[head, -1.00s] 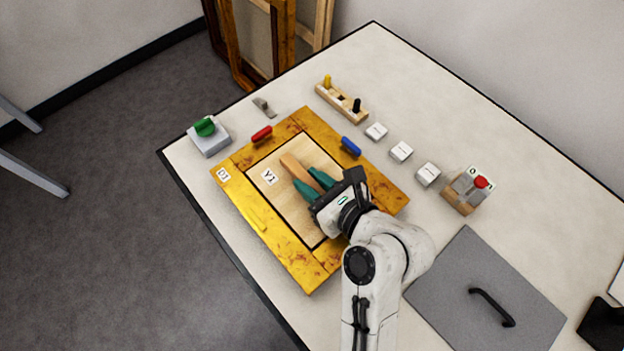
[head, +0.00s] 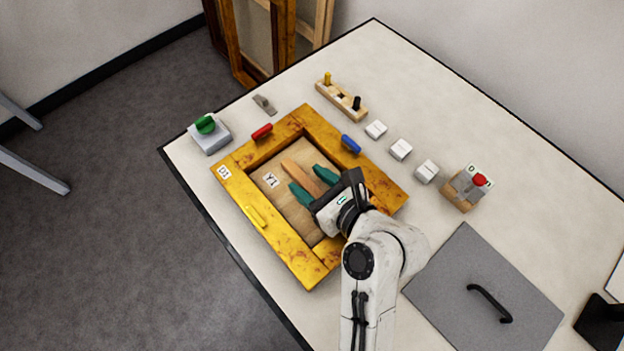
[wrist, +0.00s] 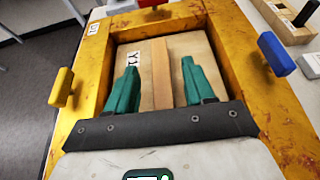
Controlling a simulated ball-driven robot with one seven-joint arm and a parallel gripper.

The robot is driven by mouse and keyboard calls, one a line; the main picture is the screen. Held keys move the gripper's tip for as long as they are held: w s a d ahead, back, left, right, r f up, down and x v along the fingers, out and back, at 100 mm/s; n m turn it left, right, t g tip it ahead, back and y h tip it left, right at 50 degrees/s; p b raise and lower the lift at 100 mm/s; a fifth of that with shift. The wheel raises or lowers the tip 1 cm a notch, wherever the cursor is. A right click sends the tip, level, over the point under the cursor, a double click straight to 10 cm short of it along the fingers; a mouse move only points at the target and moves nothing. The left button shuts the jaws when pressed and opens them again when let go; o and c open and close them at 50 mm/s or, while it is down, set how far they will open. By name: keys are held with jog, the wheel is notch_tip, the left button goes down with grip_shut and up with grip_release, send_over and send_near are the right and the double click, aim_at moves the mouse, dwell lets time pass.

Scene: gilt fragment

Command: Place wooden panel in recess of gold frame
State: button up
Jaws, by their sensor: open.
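The gold frame (head: 232,192) lies flat on the table with a square recess. The wooden panel (head: 296,216), labelled Y1, lies inside the recess, below the frame's top face. It also shows in the wrist view (wrist: 185,46). A tan wooden strip (head: 297,174) runs across the panel's middle. My gripper (head: 312,183) is open, its teal fingers apart on either side of the strip, low over the panel. In the wrist view my gripper (wrist: 161,75) shows gaps between both fingers and the strip. The panel's near right part is hidden by my gripper.
Red (head: 262,132), blue (head: 351,144) and yellow (head: 255,215) tabs sit around the frame. A green-knobbed box (head: 211,138), a pegged wooden block (head: 342,100), white blocks (head: 401,149) and a red-button box (head: 467,188) stand nearby. A grey handled plate (head: 455,275) lies right.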

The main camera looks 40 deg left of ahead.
jog(key=shift+r, duration=0.2)
jog(key=v, duration=1.2)
jog(key=shift+r+b, duration=0.3)
jog(key=shift+r, duration=0.1)
